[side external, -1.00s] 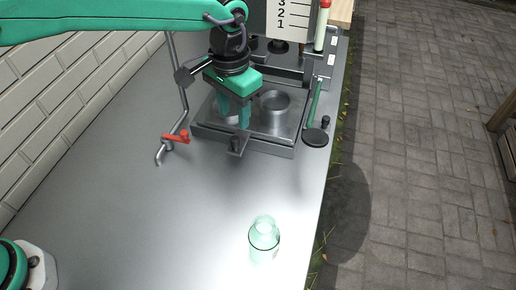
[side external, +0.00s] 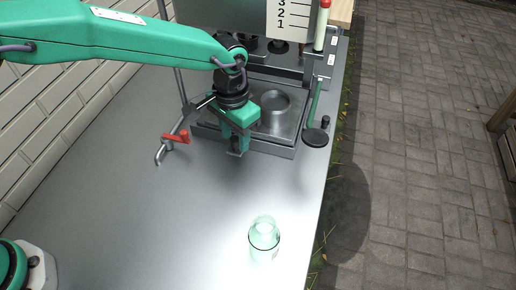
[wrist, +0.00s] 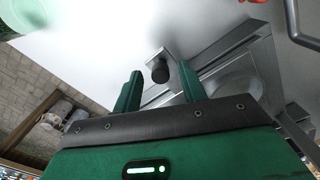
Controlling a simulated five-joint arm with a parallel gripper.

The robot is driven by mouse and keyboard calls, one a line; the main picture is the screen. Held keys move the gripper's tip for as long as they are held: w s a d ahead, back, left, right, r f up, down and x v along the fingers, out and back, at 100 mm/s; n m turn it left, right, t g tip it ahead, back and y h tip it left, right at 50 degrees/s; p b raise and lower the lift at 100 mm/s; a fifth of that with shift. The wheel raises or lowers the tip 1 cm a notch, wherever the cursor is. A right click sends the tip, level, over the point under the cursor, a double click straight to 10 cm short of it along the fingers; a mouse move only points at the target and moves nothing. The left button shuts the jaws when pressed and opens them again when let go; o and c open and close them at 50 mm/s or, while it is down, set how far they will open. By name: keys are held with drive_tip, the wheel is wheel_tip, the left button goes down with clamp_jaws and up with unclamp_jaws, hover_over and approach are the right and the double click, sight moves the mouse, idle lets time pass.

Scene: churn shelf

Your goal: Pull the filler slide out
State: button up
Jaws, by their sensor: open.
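The filler slide (side external: 280,128) looks like a flat steel plate with round recesses, lying in a low metal frame on the bench. A small tab with a dark knob (wrist: 160,71) sticks out of its front. My gripper (side external: 236,141) points down over the front edge of the slide. Its green fingers are open. In the wrist view the fingers stand to either side of the knob, with gaps on both sides; whether they reach down to its height is unclear. In the side view the fingers mostly hide the knob and also cover part of the slide.
A crank with a red handle (side external: 177,138) sits left of the slide. A green lever with a black disc (side external: 315,138) stands right of it. A clear greenish bottle (side external: 264,240) stands on the front bench. A numbered panel (side external: 290,18) rises behind.

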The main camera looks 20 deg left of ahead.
clamp_jaws()
drive_tip(key=s, duration=1.3)
drive_tip(key=shift+s+d, duration=0.2)
drive_tip(key=shift+s, duration=0.05)
drive_tip(key=shift+r, duration=0.1)
unclamp_jaws()
drive_tip(key=shift+a, duration=0.1)
